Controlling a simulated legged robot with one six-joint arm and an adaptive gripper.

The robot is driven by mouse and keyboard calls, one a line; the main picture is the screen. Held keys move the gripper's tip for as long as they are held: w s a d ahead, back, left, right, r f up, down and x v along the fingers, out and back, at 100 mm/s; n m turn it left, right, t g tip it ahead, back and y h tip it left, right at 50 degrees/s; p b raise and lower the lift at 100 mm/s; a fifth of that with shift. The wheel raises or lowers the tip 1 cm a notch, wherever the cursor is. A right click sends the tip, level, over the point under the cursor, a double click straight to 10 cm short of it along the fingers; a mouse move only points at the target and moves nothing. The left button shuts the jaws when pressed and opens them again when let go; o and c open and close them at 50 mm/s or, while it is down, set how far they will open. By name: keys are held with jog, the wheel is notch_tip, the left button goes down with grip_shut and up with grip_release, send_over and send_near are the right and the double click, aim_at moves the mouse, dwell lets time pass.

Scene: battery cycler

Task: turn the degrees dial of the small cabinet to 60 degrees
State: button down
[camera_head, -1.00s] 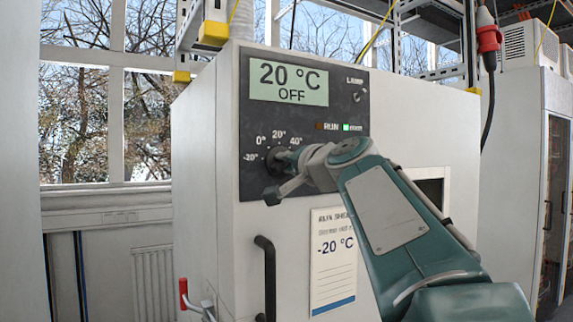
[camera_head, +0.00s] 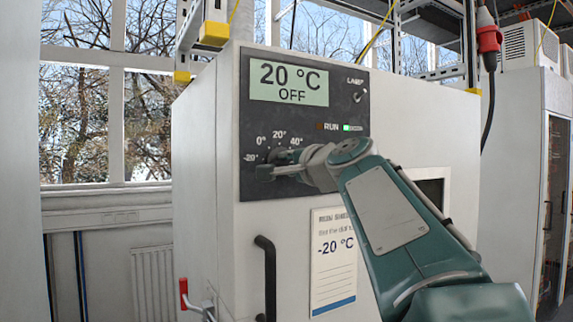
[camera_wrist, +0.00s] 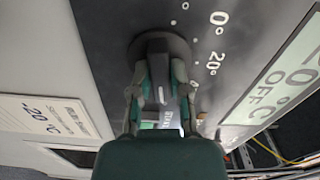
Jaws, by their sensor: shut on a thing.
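The small cabinet (camera_head: 205,150) is a pale box with a dark control panel (camera_head: 345,105) on its front. The degrees dial (camera_head: 278,154) is a round black knob on that panel, with marks such as -20°, 0°, 20° and 40° around it. My gripper (camera_head: 270,171) is at the dial and hides much of it. In the wrist view my two fingers (camera_wrist: 162,88) are closed around the dial's grip bar, in front of its round base (camera_wrist: 158,47). A white line shows on the bar. Which mark it points to cannot be told. The display (camera_head: 289,83) reads 20 °C, OFF.
A lamp switch (camera_head: 360,95) and a lit green light (camera_head: 347,127) sit right of the dial. A card (camera_head: 333,262) reading -20 °C and a black door handle (camera_head: 266,278) are below. A red-tipped lever (camera_head: 184,294) is at the lower left.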

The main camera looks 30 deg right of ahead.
jog(key=shift+f, duration=0.2)
jog(key=c, duration=0.6)
grip_release()
jog(key=shift+w, duration=0.1)
jog(key=shift+r, duration=0.1)
jog(key=s, duration=1.2)
jog(key=shift+d, duration=0.2)
